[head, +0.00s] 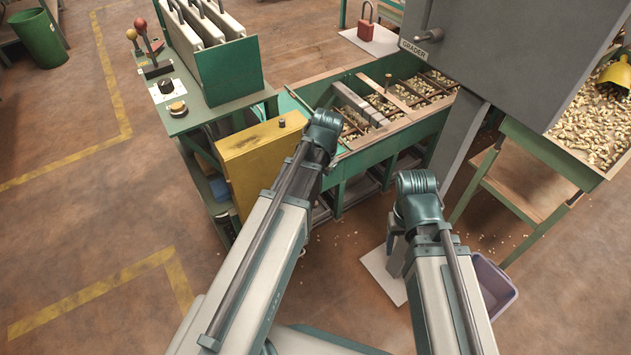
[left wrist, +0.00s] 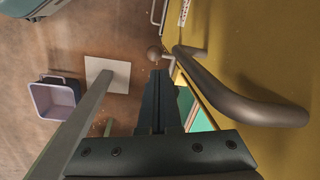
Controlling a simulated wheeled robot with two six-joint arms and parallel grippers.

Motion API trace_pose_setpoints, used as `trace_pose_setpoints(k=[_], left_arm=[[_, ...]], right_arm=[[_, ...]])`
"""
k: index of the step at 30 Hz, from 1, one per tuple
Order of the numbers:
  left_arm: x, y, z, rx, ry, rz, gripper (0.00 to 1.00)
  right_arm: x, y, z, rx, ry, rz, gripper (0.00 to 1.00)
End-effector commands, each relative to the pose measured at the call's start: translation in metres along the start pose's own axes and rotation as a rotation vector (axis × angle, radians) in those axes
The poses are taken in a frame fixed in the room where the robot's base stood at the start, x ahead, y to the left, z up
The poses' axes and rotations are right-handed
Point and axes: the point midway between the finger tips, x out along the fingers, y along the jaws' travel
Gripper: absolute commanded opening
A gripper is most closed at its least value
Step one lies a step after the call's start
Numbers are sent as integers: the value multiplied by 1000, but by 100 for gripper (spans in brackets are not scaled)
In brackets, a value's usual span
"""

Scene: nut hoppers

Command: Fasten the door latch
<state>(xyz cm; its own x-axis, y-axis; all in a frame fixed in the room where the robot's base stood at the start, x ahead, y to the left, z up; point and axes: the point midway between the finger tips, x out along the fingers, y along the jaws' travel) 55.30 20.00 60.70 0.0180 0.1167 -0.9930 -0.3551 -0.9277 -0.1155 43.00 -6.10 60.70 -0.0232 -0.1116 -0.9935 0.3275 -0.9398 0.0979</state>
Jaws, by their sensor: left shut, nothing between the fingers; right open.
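A yellow door panel (head: 262,160) stands at the left end of the green hopper bench. The left wrist view shows its yellow face (left wrist: 285,60) close up, with a dark bent bar handle (left wrist: 235,100). A small round knob (left wrist: 153,54) on a thin rod shows by the door's edge; I cannot tell whether it is the latch. My left gripper (left wrist: 158,75) is shut and empty beside the door's edge, apart from the handle. In the head view my left forearm hides it.
The green hopper (head: 345,160) holds nuts behind my arms. The grey grader (head: 500,60) hangs at right above its post. A pale purple bin (head: 493,285) stands on the floor. A lever console (head: 165,95) is at left.

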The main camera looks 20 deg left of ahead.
Motion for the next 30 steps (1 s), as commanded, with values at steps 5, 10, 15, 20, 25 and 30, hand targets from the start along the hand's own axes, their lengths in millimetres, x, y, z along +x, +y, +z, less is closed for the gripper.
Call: trace_pose_setpoints(k=[5, 10, 15, 20, 25, 30], left_arm=[[-36, -1, 0, 1, 0, 0, 0], [-62, 0, 0, 2, 0, 0, 0], [-82, 0, 0, 2, 0, 0, 0], [-87, 0, 0, 1, 0, 0, 0], [-86, 0, 0, 1, 0, 0, 0], [-86, 0, 0, 1, 0, 0, 0]], right_arm=[[-36, 3, 2, 1, 0, -3, 64], [-61, 5, 4, 1, 0, -3, 64], [-80, 7, 5, 1, 0, -3, 64], [-86, 8, 5, 1, 0, -3, 64], [-85, 8, 5, 1, 0, -3, 64], [-84, 8, 5, 1, 0, -3, 64]])
